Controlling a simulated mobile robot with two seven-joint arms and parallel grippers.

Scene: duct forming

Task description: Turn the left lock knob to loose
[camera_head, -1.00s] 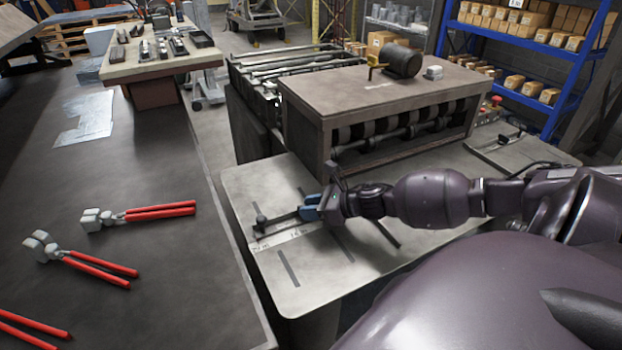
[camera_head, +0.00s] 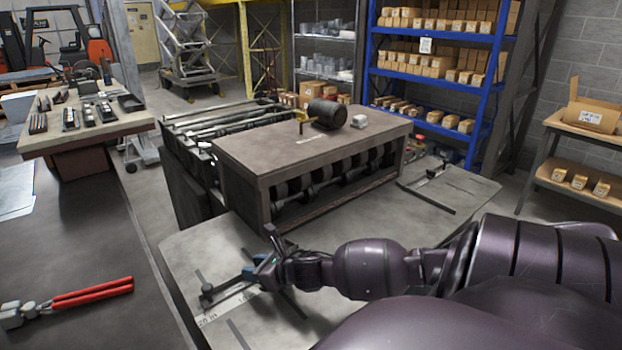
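The left guide (camera_head: 232,293) is a dark bar on the grey metal plate at the near left of the machine. A small dark knob (camera_head: 207,289) stands at its left end. A second guide (camera_head: 428,198) with a dark knob lies on the right side of the plate. My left gripper is out of view.
The machine (camera_head: 320,150) with its rollers stands behind the plate (camera_head: 190,250). A dark bench (camera_head: 85,240) with red-handled pliers (camera_head: 80,295) is at the left. Blue shelving (camera_head: 490,100) with boxes is at the back.

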